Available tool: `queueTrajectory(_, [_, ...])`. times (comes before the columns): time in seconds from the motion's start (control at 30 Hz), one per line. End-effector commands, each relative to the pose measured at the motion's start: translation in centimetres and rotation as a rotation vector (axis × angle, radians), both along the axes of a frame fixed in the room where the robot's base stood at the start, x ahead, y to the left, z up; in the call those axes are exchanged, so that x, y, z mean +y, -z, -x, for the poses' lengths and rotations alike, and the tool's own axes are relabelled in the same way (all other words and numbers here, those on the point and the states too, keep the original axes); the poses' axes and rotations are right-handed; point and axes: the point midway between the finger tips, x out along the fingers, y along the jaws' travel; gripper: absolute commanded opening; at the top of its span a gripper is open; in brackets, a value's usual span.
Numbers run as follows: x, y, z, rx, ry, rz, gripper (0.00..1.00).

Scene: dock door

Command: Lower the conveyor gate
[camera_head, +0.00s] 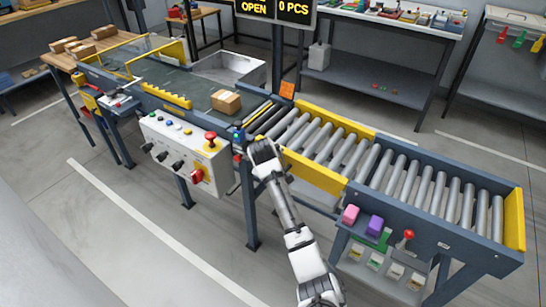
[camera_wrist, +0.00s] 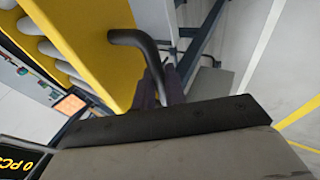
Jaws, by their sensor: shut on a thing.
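My gripper (camera_head: 264,150) is at the near side of the conveyor, by the end of a roller section with a yellow side rail (camera_head: 316,172). I take this section as the conveyor gate; it looks about level with the rollers beside it. In the wrist view a black bent handle (camera_wrist: 128,36) stands out from the yellow rail (camera_wrist: 75,35). The dark fingers of my gripper (camera_wrist: 160,86) are shut on the handle's lower part. The grip itself is partly hidden by the fingers, and the handle is hidden behind my gripper in the head view.
A display (camera_head: 273,8) reads OPEN and 0 PCS. A cardboard box (camera_head: 226,101) sits on the belt left of the rollers. A control panel (camera_head: 185,145) with knobs and a red button stands left of my gripper.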

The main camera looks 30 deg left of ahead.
Motion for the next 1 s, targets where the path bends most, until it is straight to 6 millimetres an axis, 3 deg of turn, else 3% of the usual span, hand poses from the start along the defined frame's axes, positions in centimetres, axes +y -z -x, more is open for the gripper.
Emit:
queueTrajectory(0.2, [0.2,1.3,0.1,0.005,-0.002,0.05,0.0])
queueTrajectory(0.67, [0.1,1.9,0.2,0.009,-0.001,0.065,0.0])
queueTrajectory(0.7, [0.1,1.9,0.2,0.009,-0.001,0.065,0.16])
queueTrajectory(0.73, [0.1,1.9,0.2,0.009,-0.001,0.065,0.19])
queueTrajectory(1.0, [0.1,1.7,0.1,0.007,-0.001,0.061,0.19])
